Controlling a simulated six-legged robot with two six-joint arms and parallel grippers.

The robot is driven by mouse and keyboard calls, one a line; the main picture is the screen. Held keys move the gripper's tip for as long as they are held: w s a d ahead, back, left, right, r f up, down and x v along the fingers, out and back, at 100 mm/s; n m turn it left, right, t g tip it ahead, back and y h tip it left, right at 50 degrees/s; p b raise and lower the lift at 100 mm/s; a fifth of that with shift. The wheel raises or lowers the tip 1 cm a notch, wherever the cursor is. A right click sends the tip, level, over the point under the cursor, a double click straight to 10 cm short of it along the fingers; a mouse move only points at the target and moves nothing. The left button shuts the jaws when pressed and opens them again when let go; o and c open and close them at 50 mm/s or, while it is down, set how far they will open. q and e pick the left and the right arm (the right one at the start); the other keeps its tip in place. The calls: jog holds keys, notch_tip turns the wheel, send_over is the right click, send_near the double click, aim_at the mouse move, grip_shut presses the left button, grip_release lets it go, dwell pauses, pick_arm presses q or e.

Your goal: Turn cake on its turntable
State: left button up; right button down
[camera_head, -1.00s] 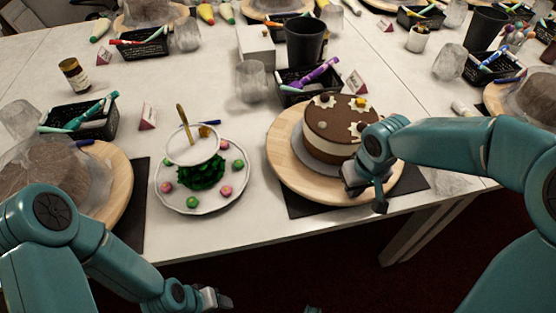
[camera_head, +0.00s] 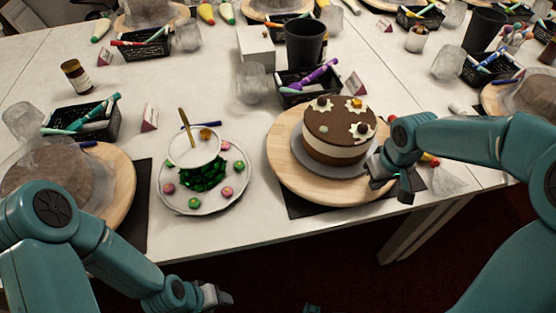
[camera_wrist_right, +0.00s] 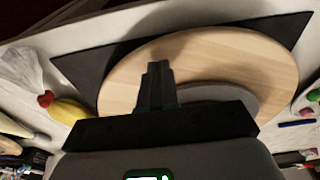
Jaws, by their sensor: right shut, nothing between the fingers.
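A round chocolate cake (camera_head: 336,151) with brown and cream layers and pale star shapes on top stands on a grey board (camera_head: 299,153). The board rests on a round wooden turntable (camera_head: 285,172), which also shows in the right wrist view (camera_wrist_right: 230,60). My right gripper (camera_head: 374,180) is shut and empty at the turntable's right side, close to the cake. In the right wrist view its dark fingers (camera_wrist_right: 155,80) lie over the wooden top; contact is unclear. My left gripper (camera_head: 218,297) is low in front of the table edge, and its jaw state is unclear.
A white plate (camera_head: 176,201) with a green item and pink and green balls stands left of the turntable. A pen basket (camera_head: 292,98) and a dark cup (camera_head: 305,43) stand behind. A clear piping bag (camera_head: 443,184) lies to the right.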

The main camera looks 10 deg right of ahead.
notch_tip(320, 180, up, 2)
jog(key=shift+r+p, duration=0.15)
jog(key=shift+p, duration=0.35)
pick_arm(q)
jog(key=shift+r, duration=0.8)
jog(key=shift+f, duration=0.1)
pick_arm(e)
jog(key=shift+f, duration=0.2)
jog(key=a+b, duration=0.1)
jog(key=a, duration=0.2)
jog(key=s+a+b, duration=0.1)
jog(key=a, duration=0.2)
jog(key=a+b, duration=0.1)
jog(key=a, duration=0.2)
jog(key=shift+s+a+b, duration=0.2)
jog(key=shift+a+b, duration=0.1)
jog(key=shift+a, duration=0.1)
jog(key=w+a, duration=0.1)
jog(key=a, duration=0.1)
jog(key=w+a, duration=0.4)
jog(key=a, duration=0.1)
jog(key=shift+w+a+r+p, duration=0.1)
jog(key=shift+w+p, duration=0.15)
jog(key=shift+p, duration=0.15)
jog(key=shift+w+a, duration=0.2)
jog(key=shift+a, duration=0.15)
pick_arm(q)
notch_tip(320, 180, down, 2)
jog(key=shift+f, duration=0.2)
jog(key=shift+f, duration=0.1)
